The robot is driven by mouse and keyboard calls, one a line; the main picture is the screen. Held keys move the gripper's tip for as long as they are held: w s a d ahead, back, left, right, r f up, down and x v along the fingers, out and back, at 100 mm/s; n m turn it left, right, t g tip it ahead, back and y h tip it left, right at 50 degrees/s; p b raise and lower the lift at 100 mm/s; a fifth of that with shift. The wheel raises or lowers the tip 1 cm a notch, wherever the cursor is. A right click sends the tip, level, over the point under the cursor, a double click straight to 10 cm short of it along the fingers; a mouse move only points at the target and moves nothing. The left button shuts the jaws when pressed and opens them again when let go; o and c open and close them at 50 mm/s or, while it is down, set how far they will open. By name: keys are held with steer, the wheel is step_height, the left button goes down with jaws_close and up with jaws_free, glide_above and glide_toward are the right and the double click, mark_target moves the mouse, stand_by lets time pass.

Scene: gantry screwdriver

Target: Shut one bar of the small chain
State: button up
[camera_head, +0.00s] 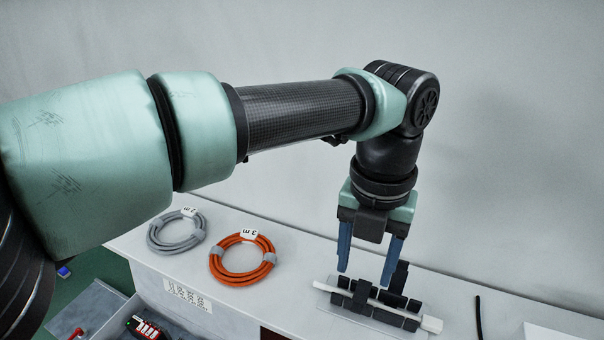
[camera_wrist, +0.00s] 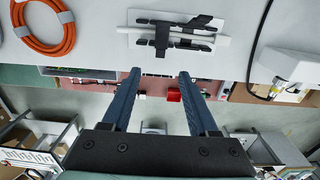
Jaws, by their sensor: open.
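The small chain (camera_head: 384,315) is a row of dark links on a pale strip, lying on the white bench top. One dark bar (camera_head: 400,276) stands up from the chain's far side; the other bars look flat. In the wrist view the chain (camera_wrist: 190,43) lies beyond the fingertips, and a dark piece (camera_wrist: 162,38) sticks out from it. My gripper (camera_head: 365,277) points down with its two blue fingers apart and empty, above and just left of the raised bar. It also shows in the wrist view (camera_wrist: 160,72). I cannot tell whether a finger touches the chain.
An orange cable coil (camera_head: 243,279) and a grey cable coil (camera_head: 151,233) lie on the bench (camera_head: 292,252) to the left. A black cable (camera_head: 478,315) lies to the right. A grey wall (camera_head: 500,130) rises behind the bench. An open crate with tools is below left.

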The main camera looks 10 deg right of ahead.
mark_target(356, 308)
step_height(356, 308, down, 8)
steer(key=p, duration=0.3)
steer(key=shift+f, duration=0.15)
jaws_close()
